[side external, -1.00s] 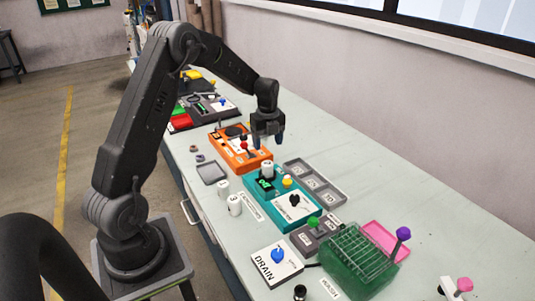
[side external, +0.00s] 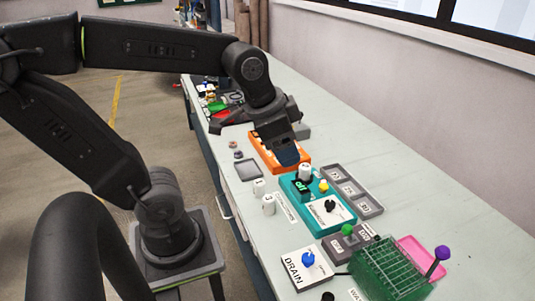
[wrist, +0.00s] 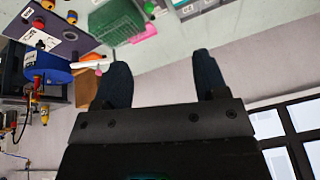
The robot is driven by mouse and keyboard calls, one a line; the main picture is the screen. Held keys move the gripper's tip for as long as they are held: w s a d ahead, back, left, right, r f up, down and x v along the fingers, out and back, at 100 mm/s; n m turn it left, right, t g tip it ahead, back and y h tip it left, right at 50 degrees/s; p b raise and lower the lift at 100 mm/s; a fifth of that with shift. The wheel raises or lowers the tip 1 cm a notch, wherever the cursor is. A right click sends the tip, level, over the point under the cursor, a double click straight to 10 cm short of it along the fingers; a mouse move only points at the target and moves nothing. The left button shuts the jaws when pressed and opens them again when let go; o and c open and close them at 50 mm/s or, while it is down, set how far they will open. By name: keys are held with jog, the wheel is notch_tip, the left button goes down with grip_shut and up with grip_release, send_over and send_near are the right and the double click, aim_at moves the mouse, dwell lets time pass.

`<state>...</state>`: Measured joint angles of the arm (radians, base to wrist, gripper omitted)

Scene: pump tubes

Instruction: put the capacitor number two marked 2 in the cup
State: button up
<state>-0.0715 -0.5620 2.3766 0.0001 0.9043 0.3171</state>
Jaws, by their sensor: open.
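Two white cylinders, the capacitors (side external: 259,187) and (side external: 268,204), stand upright on the bench left of the teal unit (side external: 318,222). A third white capacitor (side external: 305,172) stands on the teal unit. Their marks are too small to read surely, so I cannot tell which is number two. A small dark cup-like object (side external: 328,297) is cut off at the bottom edge; I cannot tell whether it is the cup. My gripper (side external: 286,156) is tilted above the orange unit (side external: 262,150), apart from the capacitors. In the wrist view my gripper (wrist: 161,62) is open and empty.
A grey compartment tray (side external: 354,190) lies right of the teal unit. A green wire rack (side external: 388,270), pink tray (side external: 415,250) and DRAIN box (side external: 306,266) stand nearer. A small grey tray (side external: 249,169) lies left. The bench's right strip is clear.

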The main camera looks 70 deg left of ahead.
jog(key=s+n, duration=0.1)
jog(key=s+d+n, duration=0.1)
jog(key=s, duration=0.2)
jog(key=shift+d+f+n+t, duration=0.35)
jog(key=shift+d+n+t, duration=0.05)
dwell(1.5)
